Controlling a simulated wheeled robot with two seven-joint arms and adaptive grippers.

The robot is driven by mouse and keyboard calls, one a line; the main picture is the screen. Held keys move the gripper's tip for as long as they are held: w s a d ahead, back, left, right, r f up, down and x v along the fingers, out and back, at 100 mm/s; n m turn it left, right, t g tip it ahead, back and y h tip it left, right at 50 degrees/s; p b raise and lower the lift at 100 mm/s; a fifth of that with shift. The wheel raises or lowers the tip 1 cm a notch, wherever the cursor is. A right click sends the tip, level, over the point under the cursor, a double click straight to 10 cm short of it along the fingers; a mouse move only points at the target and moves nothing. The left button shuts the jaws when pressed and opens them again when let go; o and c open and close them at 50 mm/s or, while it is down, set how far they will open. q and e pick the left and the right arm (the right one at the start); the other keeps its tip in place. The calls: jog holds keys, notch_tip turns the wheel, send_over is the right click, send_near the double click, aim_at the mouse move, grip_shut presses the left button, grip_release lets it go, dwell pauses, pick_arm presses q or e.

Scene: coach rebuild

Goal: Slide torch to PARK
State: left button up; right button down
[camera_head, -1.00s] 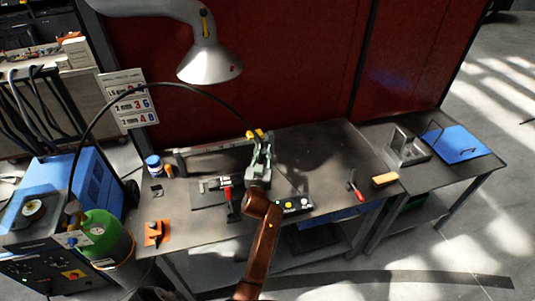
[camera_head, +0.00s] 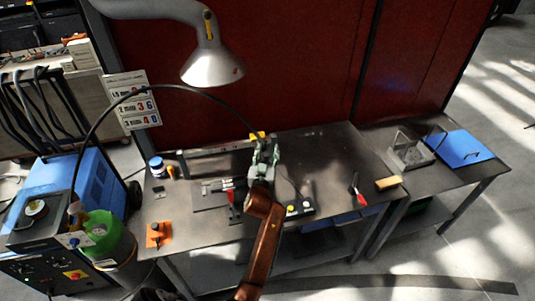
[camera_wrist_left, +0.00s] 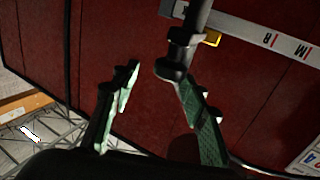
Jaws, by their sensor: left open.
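The rail (camera_wrist_left: 270,40) is a pale strip with printed letters, R and M legible; in the head view it runs along the back of the bench (camera_head: 222,148). The torch (camera_wrist_left: 172,70) is a dark cylinder at the rail, with a yellow part (camera_wrist_left: 212,38) beside it. The yellow part also shows in the head view (camera_head: 257,136). My left gripper (camera_wrist_left: 157,77) is open, its green-padded fingers spread to either side of the torch's near end. In the head view the left gripper (camera_head: 265,150) is just in front of the yellow part and partly hides the torch. My right gripper is out of view.
On the bench stand a button box (camera_head: 300,208), a red-handled tool (camera_head: 356,188), a wooden block (camera_head: 388,183), a blue-lidded jar (camera_head: 157,167) and an orange piece (camera_head: 158,234). A lamp (camera_head: 212,66) hangs above. A black cable arches to the torch area.

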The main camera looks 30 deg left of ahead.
pick_arm(q)
notch_tip(320, 180, up, 8)
jog(key=shift+r, duration=0.25)
dwell(0.5)
